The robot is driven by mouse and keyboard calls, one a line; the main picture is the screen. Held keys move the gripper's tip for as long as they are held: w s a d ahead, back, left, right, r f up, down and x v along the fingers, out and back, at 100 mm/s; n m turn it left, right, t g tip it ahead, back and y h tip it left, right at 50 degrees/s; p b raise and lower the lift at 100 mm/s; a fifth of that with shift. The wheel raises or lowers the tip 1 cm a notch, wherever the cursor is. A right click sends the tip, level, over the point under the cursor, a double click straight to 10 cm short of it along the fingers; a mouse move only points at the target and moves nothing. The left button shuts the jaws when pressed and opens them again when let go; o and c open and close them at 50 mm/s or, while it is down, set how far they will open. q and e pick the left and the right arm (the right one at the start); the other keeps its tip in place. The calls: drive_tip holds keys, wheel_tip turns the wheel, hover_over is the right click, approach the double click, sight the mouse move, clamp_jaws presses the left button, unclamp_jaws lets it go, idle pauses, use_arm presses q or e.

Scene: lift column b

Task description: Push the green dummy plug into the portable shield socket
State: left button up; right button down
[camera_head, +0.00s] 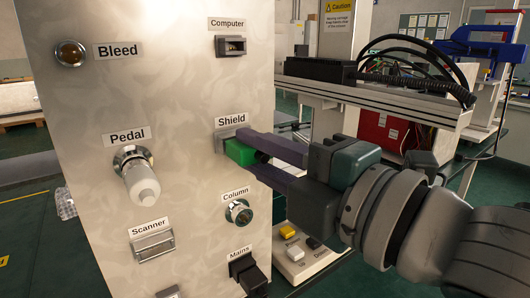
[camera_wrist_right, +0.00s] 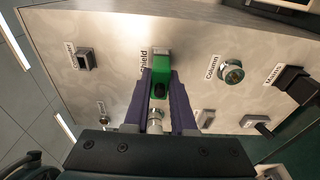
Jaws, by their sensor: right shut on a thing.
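The green dummy plug (camera_head: 239,152) is at the socket under the "Shield" label, on the pale metal panel. The grey rim of the shield socket (camera_head: 222,136) shows above and left of the plug; the rest is hidden. My right gripper (camera_head: 255,153) is shut on the plug, with a purple finger on each side. In the right wrist view the plug (camera_wrist_right: 161,84) sits between the two fingers (camera_wrist_right: 161,88), in line with the socket. I cannot tell how deep the plug sits. My left gripper is not in view.
The panel also carries the Computer socket (camera_head: 230,46), the Column connector (camera_head: 239,212), the black Mains plug (camera_head: 248,272), the white Pedal plug (camera_head: 138,178), the Bleed fitting (camera_head: 70,53) and the Scanner port (camera_head: 152,244). A button box (camera_head: 300,250) is behind my right arm.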

idle(0.3)
drive_tip(key=c, duration=0.7)
unclamp_jaws()
drive_tip(key=shift+w, duration=0.1)
drive_tip(key=shift+o, duration=0.2)
drive_tip(key=v, duration=1)
